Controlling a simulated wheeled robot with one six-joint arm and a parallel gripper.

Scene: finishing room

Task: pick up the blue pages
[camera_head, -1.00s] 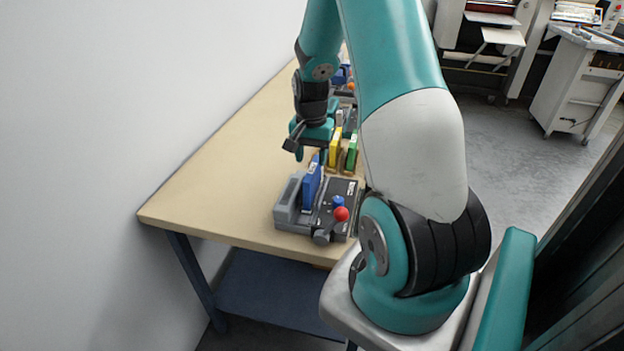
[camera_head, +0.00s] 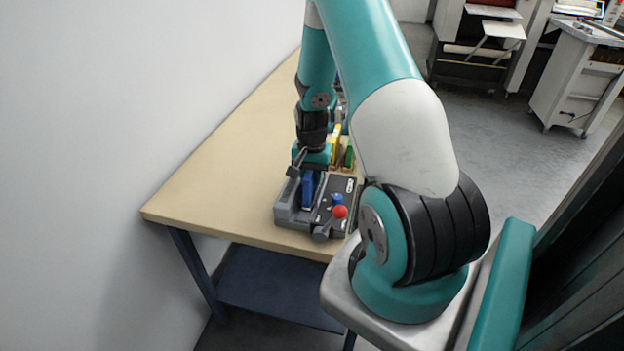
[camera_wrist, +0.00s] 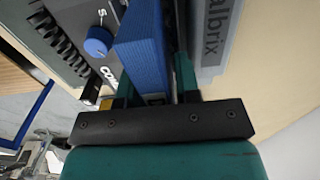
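The blue pages (camera_head: 308,190) stand upright in a grey binding machine (camera_head: 285,217) at the near end of the table. In the wrist view the blue pages (camera_wrist: 140,50) show as a thick blue block between my two teal fingers. My gripper (camera_head: 308,172) is lowered over them from above, one finger on each side. In the wrist view my gripper (camera_wrist: 157,85) looks open around the pages, with a thin dark gap beside the right finger. Contact on the left side is hard to tell.
The machine has a blue knob (camera_wrist: 98,42) and a red ball lever (camera_head: 340,212). Yellow pages (camera_head: 336,144) and green pages (camera_head: 348,156) stand just behind. The wooden table (camera_head: 225,170) is clear on the left, beside the white wall (camera_head: 90,120).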

